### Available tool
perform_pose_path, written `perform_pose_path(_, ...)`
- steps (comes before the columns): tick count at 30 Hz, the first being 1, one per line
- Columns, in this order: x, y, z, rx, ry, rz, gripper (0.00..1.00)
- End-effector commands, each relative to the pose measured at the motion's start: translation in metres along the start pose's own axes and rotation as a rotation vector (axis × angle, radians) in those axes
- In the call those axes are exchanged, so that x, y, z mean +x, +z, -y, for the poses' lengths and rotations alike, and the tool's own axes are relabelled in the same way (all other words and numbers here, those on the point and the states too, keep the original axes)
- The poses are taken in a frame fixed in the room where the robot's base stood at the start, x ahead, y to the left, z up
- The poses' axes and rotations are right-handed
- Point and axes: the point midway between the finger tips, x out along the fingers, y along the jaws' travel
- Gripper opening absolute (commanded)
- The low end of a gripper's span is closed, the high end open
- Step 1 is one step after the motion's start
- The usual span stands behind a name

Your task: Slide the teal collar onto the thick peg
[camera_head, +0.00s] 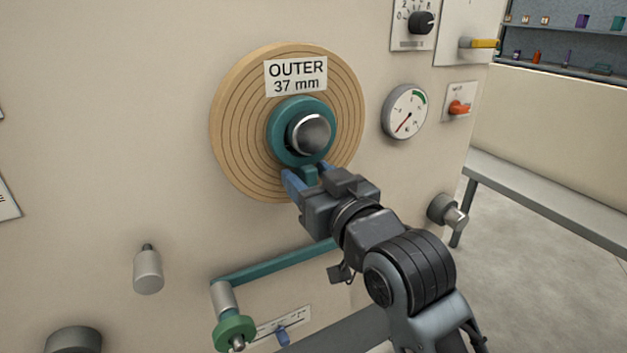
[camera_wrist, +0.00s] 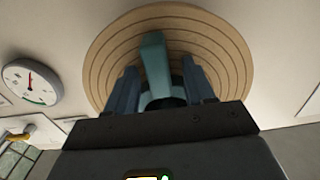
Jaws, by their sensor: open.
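The teal collar (camera_head: 275,132) is a ring that sits around the thick metal peg (camera_head: 312,134) at the middle of the wooden spiral disc (camera_head: 237,106). The peg's rounded end shows through the ring. A teal tab (camera_head: 309,174) at the ring's lower edge lies between the fingers of my gripper (camera_head: 306,177). In the wrist view the teal tab (camera_wrist: 155,65) stands between the two blue fingers of my gripper (camera_wrist: 162,88), which are apart. How far the collar sits along the peg cannot be told.
A label reading "OUTER 37 mm" (camera_head: 296,76) is on the disc. A gauge (camera_head: 404,111), an orange switch (camera_head: 459,107) and a metal knob (camera_head: 447,212) are at right. A teal crank arm (camera_head: 270,264) with a green ring (camera_head: 234,333) is below. A grey peg (camera_head: 148,270) sticks out at lower left.

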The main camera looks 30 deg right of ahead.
Motion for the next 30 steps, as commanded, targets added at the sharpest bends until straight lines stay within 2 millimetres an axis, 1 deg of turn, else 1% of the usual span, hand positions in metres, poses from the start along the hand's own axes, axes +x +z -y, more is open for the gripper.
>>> perform_pose_path(2, -0.0002, 0.0, 0.0001, 0.0, 0.0, 0.0, 0.53)
perform_pose_path(18, -0.0004, 0.0, 0.0001, 0.0, 0.0, 0.0, 0.01)
perform_pose_path(19, -0.0005, 0.0, 0.0001, 0.0, 0.0, 0.0, 0.0)
perform_pose_path(23, -0.0005, 0.0, 0.0001, 0.0, 0.0, 0.0, 0.0)
perform_pose_path(24, -0.0005, 0.0, 0.0001, 0.0, 0.0, 0.0, 0.24)
perform_pose_path(30, -0.0005, 0.0, 0.0001, 0.0, 0.0, 0.0, 0.05)
